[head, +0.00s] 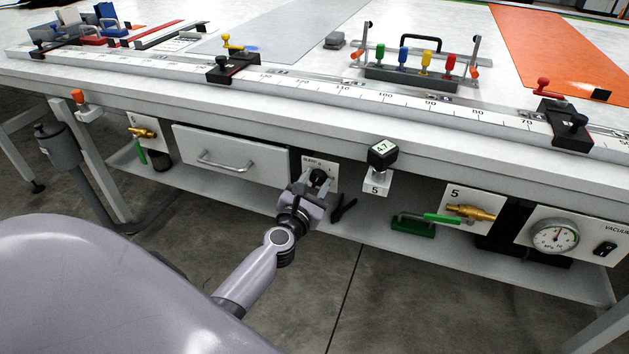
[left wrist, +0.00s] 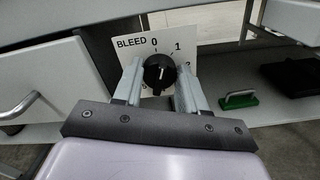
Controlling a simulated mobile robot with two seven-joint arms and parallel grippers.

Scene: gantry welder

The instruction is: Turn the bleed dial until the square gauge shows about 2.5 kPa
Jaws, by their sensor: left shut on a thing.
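The bleed dial (head: 320,177) is a round black knob on a white plate under the table's front edge. In the left wrist view the knob (left wrist: 159,74) carries a pale mark and sits below the word BLEED, with 0 and 1 above it; the mark's exact setting is hard to read. My left gripper (head: 313,183) is shut on the knob, one finger on each side. My right gripper is not in view.
A drawer (head: 232,160) with a bar handle is left of the dial. A brass valve with a green lever (head: 455,214) and a round vacuum gauge (head: 554,237) are to the right. A lower shelf (head: 375,235) runs beneath. The floor in front is clear.

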